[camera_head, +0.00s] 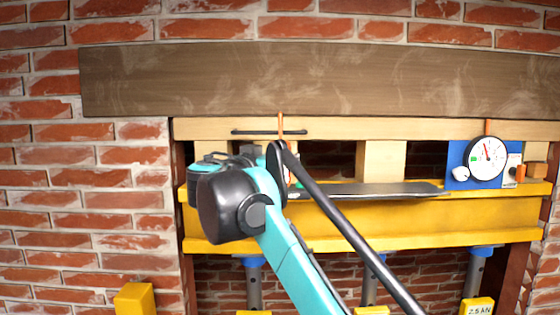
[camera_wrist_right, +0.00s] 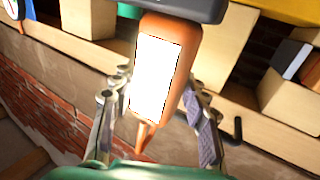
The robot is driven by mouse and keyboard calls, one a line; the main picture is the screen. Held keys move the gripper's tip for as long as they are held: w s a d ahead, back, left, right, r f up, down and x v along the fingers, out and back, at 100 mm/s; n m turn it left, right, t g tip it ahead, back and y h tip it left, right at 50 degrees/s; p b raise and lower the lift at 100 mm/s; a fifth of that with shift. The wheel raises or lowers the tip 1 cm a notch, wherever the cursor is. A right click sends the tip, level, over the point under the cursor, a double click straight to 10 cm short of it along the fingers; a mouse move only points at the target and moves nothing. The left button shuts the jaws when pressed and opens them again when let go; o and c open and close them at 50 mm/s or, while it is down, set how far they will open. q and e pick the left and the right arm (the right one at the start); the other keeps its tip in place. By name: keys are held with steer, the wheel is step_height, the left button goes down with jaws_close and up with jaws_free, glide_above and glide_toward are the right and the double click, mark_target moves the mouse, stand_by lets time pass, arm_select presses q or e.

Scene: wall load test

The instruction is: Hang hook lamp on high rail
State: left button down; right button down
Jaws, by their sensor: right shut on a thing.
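The hook lamp is orange with a white light panel. In the right wrist view its body (camera_wrist_right: 158,80) sits between the two fingers of my right gripper (camera_wrist_right: 155,108), which is shut on it. In the head view the lamp's thin orange hook (camera_head: 281,121) rises above my wrist, and most of its body is hidden. A thin dark rail (camera_head: 258,132) runs across the pale wood beam, and the hook crosses it in the picture. I cannot tell whether the hook rests on the rail. A dark bent rod end (camera_wrist_right: 237,131) shows beside the gripper in the wrist view. My left gripper is not in view.
A brown plank (camera_head: 320,80) spans the brick wall above the rail. Below are pale wood blocks (camera_head: 381,160), a yellow beam (camera_head: 460,215) and a dark flat plate (camera_head: 375,190). A round dial gauge (camera_head: 488,158) is at the right.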

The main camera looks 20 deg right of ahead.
steer(key=shift+w+d, duration=0.25)
steer(key=shift+w, duration=0.6)
steer(key=shift+w+d, duration=0.2)
steer(key=shift+w, duration=0.65)
steer(key=shift+f, duration=0.1)
step_height(320, 180, down, 3)
steer(key=shift+r+b, duration=0.1)
steer(key=shift+b, duration=0.95)
steer(key=c, duration=0.7)
jaws_free()
